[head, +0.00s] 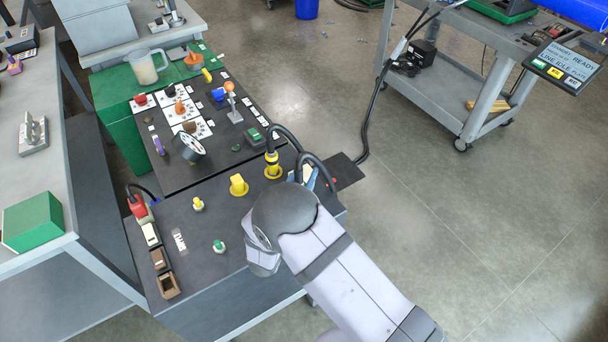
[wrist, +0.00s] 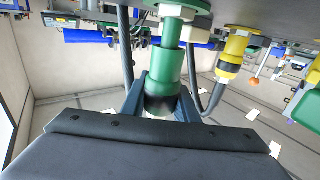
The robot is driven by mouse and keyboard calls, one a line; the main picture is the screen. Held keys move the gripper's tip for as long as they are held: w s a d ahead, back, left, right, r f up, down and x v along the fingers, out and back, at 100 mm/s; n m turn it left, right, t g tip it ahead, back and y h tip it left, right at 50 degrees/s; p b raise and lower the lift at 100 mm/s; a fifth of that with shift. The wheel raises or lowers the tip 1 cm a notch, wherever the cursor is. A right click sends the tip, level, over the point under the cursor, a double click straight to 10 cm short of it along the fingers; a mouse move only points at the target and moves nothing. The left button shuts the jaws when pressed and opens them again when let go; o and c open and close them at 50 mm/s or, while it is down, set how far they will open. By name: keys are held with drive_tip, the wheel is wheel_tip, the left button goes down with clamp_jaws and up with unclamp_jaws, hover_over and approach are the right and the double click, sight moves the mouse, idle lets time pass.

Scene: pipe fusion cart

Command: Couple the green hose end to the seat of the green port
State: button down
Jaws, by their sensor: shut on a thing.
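In the wrist view the green hose end (wrist: 163,68) is between the two dark fingers of my gripper (wrist: 160,104), which is shut on it. A narrower green stem (wrist: 171,34) rises from it to a green and white collar (wrist: 182,11) at the top edge, under the dark panel. The stem and collar line up closely with the hose end. I cannot tell whether they are the green port's seat, nor whether it is fully seated. In the head view my arm hides the gripper, the hose end and this spot. A small green fitting (head: 219,246) stands on the panel to the left.
A yellow connector (head: 272,160) with a black hose stands in its yellow flange close by; it also shows in the wrist view (wrist: 234,52). A yellow cap (head: 238,185) and a small yellow fitting (head: 198,204) stand to the left. Black hoses arch beside my gripper.

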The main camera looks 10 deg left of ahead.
drive_tip(key=shift+f, duration=0.2)
drive_tip(key=shift+r, duration=0.15)
drive_tip(key=shift+r+p, duration=0.4)
drive_tip(key=shift+r, duration=0.2)
idle(0.3)
drive_tip(key=s+d+f+m+g+h, duration=0.1)
drive_tip(key=s+d, duration=0.4)
drive_tip(key=d, duration=0.9)
drive_tip(key=s+d+f+m+g+h, duration=0.1)
drive_tip(key=s+d+f+m+h, duration=0.2)
drive_tip(key=d, duration=1.1)
drive_tip(key=s+h, duration=0.2)
drive_tip(key=shift+h, duration=0.3)
drive_tip(key=shift+s+a, duration=0.1)
